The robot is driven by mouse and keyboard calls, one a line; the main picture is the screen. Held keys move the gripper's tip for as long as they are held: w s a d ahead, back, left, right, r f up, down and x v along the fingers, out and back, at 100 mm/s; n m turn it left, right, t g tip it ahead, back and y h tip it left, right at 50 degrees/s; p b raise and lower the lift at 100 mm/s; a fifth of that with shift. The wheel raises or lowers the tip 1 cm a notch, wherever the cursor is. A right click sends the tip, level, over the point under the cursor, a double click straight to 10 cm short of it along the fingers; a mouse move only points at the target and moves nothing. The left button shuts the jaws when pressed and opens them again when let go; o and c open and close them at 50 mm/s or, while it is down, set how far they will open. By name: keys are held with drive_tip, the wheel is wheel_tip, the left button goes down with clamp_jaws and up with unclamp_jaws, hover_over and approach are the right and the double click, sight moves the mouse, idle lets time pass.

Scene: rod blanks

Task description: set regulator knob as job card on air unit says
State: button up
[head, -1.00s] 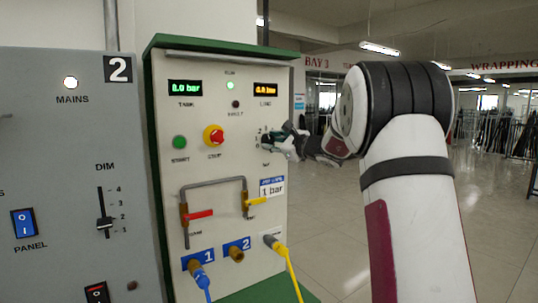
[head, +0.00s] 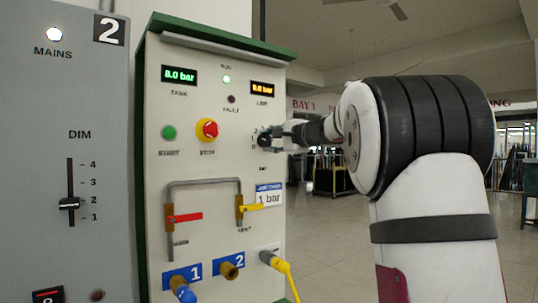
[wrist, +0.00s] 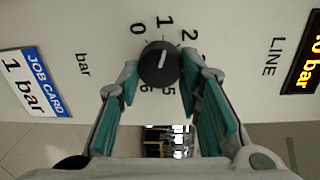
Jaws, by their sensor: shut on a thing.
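The regulator knob (wrist: 158,62) is black and round with a pale pointer mark, on the pale air unit panel (head: 218,110). The digits 0, 1, 2 and 5, 6 show around it. The mark lies roughly along the line towards 1; its exact setting is hard to tell. My gripper (wrist: 160,70) is shut on the knob, with one finger on each side. In the head view the knob (head: 264,138) is partly hidden by my gripper (head: 272,137). The job card (wrist: 36,82) reads 1 bar, also in the head view (head: 269,195).
A red-yellow stop button (head: 207,129), a red-handled valve (head: 185,218) and a yellow-handled valve (head: 250,208) sit left of or below the knob. Open floor lies right.

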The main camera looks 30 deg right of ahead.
drive_tip(key=shift+n+b, duration=0.7)
drive_tip(key=shift+b, duration=0.15)
drive_tip(key=o, duration=1.2)
drive_tip(key=shift+c, duration=0.2)
drive_tip(key=s, duration=1.2)
drive_tip(key=shift+d+r, duration=0.25)
drive_tip(key=shift+r, duration=0.15)
drive_tip(key=shift+a, duration=0.1)
